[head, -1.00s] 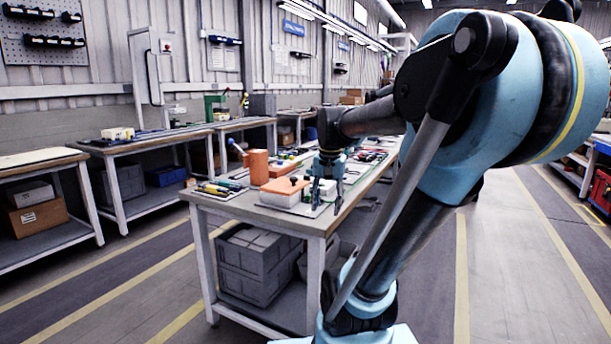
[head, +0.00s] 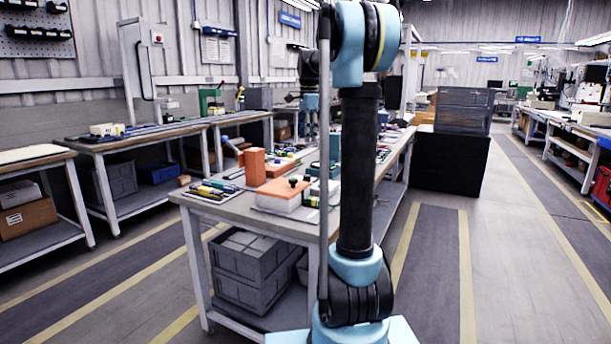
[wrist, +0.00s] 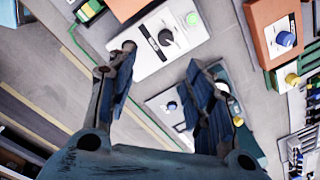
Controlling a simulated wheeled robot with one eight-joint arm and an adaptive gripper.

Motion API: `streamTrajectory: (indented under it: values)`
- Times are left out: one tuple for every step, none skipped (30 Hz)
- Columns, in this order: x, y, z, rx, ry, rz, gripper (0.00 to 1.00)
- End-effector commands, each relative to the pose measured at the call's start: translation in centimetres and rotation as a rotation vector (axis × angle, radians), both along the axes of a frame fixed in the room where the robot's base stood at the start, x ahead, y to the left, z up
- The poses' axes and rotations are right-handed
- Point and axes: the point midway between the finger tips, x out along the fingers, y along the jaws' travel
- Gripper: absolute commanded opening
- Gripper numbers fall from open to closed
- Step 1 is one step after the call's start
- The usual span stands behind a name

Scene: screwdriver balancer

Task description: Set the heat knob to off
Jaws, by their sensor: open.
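In the wrist view a white control panel (wrist: 150,68) with an orange part at its upper end carries a black round knob (wrist: 166,37) and a green button (wrist: 193,18). I cannot tell from any label whether the black knob is the heat knob. My gripper (wrist: 161,60) is open and empty, its two dark blue fingers spread over the panel's lower edge, apart from the knob. A grey-blue unit with a small blue knob (wrist: 172,105) lies lower, partly hidden by the right finger. In the head view, my arm hides part of the workbench (head: 233,207).
In the head view an orange block (head: 255,166) and several screwdrivers (head: 212,189) stand or lie on the bench. Grey crates (head: 253,268) sit below.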

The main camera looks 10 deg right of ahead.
Motion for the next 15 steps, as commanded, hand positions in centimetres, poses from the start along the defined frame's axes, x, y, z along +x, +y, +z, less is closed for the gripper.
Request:
streamTrajectory:
  values:
    - [0.5,0.0,0.1,0.001,0.002,-0.016,0.47]
    - [0.7,0.0,0.1,0.001,0.003,-0.023,0.47]
    - [0.9,0.0,0.0,0.002,0.003,-0.029,0.47]
    - [1.0,0.0,-0.1,0.002,0.004,-0.033,0.47]
    - [1.1,0.0,-0.2,0.002,0.004,-0.036,0.47]
    - [1.1,0.0,-0.5,0.002,0.004,-0.038,0.47]
    - [1.2,0.0,-0.7,0.002,0.004,-0.038,0.47]
    - [1.2,0.0,-1.1,0.002,0.004,-0.038,0.47]
    - [1.2,0.0,-1.6,0.002,0.004,-0.037,0.47]
    - [1.2,0.0,-2.0,0.002,0.004,-0.037,0.47]
    - [1.2,0.0,-2.5,0.002,0.004,-0.037,0.47]
    - [1.2,0.0,-3.1,0.002,0.004,-0.037,0.47]
    - [1.3,0.0,-3.6,0.002,0.004,-0.036,0.47]
    - [1.3,0.0,-4.2,0.002,0.004,-0.036,0.47]
    - [1.3,0.0,-4.9,0.002,0.004,-0.036,0.47]
